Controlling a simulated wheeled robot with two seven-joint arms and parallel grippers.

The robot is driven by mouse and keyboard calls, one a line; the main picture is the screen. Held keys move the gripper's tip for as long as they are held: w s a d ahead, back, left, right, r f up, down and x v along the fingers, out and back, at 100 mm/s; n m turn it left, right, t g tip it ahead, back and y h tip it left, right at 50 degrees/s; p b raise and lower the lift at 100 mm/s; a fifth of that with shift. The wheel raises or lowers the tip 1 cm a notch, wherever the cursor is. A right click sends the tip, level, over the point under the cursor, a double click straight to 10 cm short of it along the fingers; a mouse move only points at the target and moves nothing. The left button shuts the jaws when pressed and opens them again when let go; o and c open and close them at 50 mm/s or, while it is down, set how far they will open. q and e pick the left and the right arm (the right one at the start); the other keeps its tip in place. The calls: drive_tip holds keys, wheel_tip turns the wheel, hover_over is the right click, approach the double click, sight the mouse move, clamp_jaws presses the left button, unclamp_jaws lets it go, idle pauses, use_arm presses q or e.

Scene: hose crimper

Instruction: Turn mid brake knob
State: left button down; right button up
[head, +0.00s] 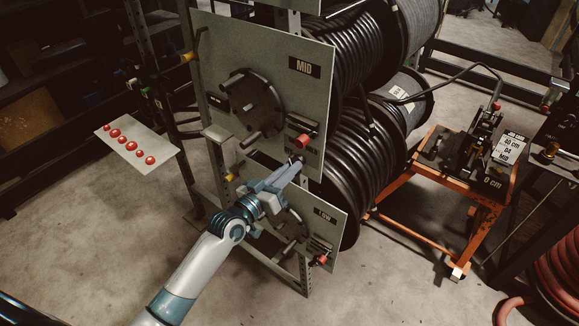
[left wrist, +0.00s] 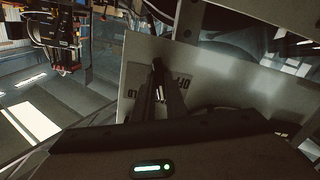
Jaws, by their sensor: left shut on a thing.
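The MID panel (head: 262,75) is a grey plate on the reel rack in the head view. Its brake knob (head: 303,141) shows a red end below a small label plate near the panel's lower right. My left gripper (head: 295,162) reaches up from below to this spot, just under the red end. In the left wrist view its fingers (left wrist: 164,88) are closed on a dark piece in front of an upside-down OFF/HOLD label (left wrist: 185,88). The fingers hide most of the held part. My right gripper is not in view.
The LOW panel (head: 335,222) with its own red knob (head: 322,259) lies below my left gripper. The MID crank disc (head: 252,103) has pegs that stick out. Black hose reels (head: 355,165) fill the rack behind. An orange cart (head: 462,172) stands at right. Floor is open at front.

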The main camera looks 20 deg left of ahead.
use_arm(q)
drive_tip(key=shift+n, duration=0.6)
drive_tip(key=c, duration=1.8)
unclamp_jaws()
drive_tip(key=b+v, duration=0.4)
drive_tip(key=v, duration=1.3)
drive_tip(key=shift+s, duration=0.15)
